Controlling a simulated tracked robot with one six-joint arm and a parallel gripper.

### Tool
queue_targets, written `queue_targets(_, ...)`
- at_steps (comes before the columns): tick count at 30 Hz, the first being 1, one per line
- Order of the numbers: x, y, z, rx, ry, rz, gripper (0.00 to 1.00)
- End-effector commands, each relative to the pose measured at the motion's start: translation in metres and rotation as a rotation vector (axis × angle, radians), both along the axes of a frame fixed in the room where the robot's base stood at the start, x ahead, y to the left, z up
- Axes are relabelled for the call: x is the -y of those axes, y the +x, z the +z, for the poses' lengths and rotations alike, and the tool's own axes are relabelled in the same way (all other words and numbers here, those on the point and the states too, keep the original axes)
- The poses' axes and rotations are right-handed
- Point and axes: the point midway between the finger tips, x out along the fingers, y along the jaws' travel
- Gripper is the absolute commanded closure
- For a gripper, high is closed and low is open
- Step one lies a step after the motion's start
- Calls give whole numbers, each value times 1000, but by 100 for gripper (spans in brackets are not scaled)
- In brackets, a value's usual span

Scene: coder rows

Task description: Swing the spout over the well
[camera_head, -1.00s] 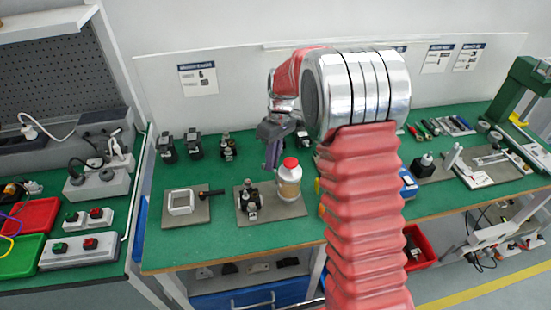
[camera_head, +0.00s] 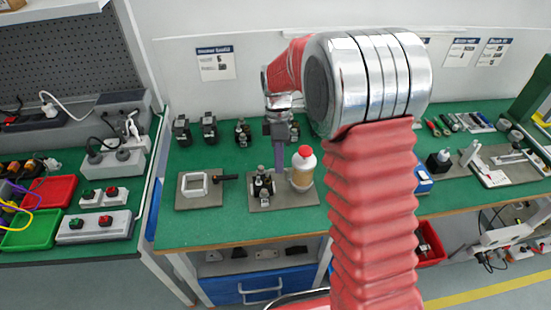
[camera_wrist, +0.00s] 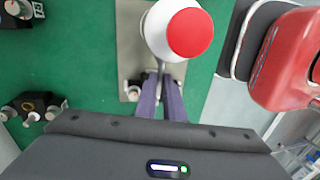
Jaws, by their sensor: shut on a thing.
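A white bottle with a red cap (camera_head: 302,172) stands on a grey plate (camera_head: 290,204) on the green bench. It also shows in the wrist view (camera_wrist: 160,28). A small black and metal unit (camera_head: 262,187) sits on the same plate, left of the bottle. My gripper (camera_head: 279,170) points down between unit and bottle. In the wrist view its purple-grey fingers (camera_wrist: 162,90) are shut on a thin grey piece beside the bottle, apparently the spout (camera_wrist: 162,68). The fingers hide most of it. I cannot make out the well clearly.
A plate with a white square frame (camera_head: 194,185) and a black-handled tool lies to the left. Several black units (camera_head: 209,127) stand behind. My arm hides the bench just right of the bottle. A blue box (camera_head: 423,182) shows beyond my arm.

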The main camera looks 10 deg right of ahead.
Motion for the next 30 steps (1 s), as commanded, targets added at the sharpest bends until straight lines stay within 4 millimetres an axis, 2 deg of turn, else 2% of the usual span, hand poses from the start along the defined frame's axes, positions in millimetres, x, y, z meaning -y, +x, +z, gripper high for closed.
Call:
queue_targets(6,2,-2,1,6,-4,58,100)
queue_targets(18,2,-3,1,6,-5,67,100)
queue_targets(19,2,-3,1,6,-6,66,90)
queue_targets(24,1,-3,1,4,-4,65,78)
queue_targets(27,0,-4,1,3,-3,65,73)
queue_targets(30,0,-4,0,2,-3,65,73)
